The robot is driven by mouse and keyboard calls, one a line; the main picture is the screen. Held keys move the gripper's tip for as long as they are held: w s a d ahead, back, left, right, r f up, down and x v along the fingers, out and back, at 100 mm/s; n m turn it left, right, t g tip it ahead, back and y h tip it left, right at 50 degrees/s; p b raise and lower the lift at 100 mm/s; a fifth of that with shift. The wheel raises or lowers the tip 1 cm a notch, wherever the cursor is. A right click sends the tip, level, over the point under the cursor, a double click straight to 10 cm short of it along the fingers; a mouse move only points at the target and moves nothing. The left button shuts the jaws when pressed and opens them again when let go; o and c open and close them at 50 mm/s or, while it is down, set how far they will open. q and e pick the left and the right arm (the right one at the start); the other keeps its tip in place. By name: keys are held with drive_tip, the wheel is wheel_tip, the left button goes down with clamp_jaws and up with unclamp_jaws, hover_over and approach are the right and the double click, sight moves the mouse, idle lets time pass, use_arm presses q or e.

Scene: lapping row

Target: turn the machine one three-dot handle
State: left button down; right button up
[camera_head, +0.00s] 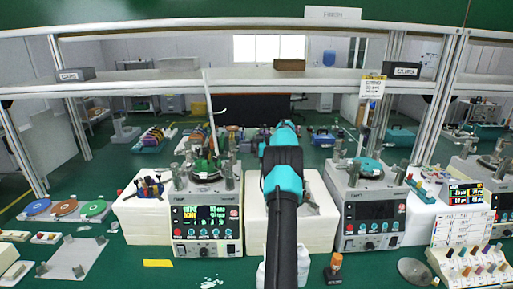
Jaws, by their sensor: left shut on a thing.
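Machine one's three-dot handle cannot be told apart at this size. The left machine (207,222) has a lit green display, a row of blue knobs and a cluttered top with grey posts and green parts. A similar machine (370,215) with a dark display and a teal-topped plate stands right of centre. My left gripper (285,132), at the far end of a black and teal arm, shows between the two machines. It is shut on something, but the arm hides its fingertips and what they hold. My right gripper is not in view.
A white block (257,218) stands behind my arm. Coloured discs (66,207) lie at the left. An orange-topped bottle (334,265) stands in front of the right machine. A rack of coloured pegs (472,268) is at lower right. A shelf (220,82) spans the back.

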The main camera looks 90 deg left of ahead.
use_arm(q)
drive_tip(key=c, duration=1.1)
unclamp_jaws()
drive_tip(key=w, duration=0.7)
drive_tip(key=shift+w+d, duration=0.1)
drive_tip(key=shift+w, duration=0.15)
